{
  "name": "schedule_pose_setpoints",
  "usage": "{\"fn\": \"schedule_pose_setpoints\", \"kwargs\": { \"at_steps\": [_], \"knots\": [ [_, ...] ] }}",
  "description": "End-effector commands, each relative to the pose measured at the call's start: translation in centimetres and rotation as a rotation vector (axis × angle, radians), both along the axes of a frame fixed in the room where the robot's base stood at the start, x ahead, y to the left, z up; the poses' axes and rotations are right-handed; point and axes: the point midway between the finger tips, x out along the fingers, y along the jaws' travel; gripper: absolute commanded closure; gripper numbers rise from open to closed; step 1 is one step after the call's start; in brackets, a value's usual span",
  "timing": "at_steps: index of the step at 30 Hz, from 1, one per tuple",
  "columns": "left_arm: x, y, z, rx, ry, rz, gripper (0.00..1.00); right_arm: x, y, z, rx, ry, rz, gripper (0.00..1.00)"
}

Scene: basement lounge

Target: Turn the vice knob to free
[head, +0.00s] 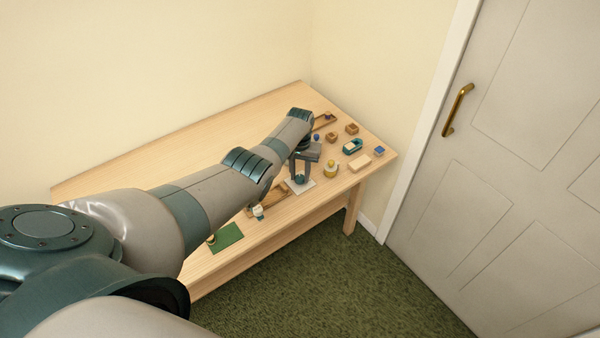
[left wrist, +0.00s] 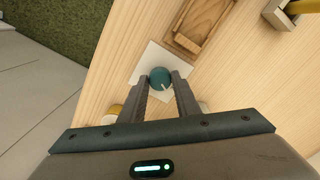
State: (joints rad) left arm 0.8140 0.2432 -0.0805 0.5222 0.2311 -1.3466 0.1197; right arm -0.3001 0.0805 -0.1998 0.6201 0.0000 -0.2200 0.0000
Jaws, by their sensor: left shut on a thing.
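My right gripper is not in view.
The wooden table (head: 160,170) is bare at its back left. Right of the gripper stand a yellow-and-white round container (head: 329,169), a teal dispenser-like object (head: 352,146) and a pale block (head: 360,162). A green mat (head: 228,236) lies at the front left. A door (head: 510,170) is at right.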

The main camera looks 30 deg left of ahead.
Motion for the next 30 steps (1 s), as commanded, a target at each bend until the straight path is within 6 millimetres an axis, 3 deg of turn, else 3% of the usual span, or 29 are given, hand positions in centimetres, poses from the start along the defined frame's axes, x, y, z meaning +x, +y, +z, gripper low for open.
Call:
{"fn": "schedule_pose_setpoints", "kwargs": {
  "at_steps": [15, 30],
  "knots": [
    [0.11, 0.01, 0.14, 0.0, -0.002, 0.414, 0.93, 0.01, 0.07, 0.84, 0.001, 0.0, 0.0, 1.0],
    [0.1, 0.03, 0.09, 0.0, -0.002, 0.508, 0.93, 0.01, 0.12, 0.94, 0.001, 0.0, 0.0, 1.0]
  ]
}}
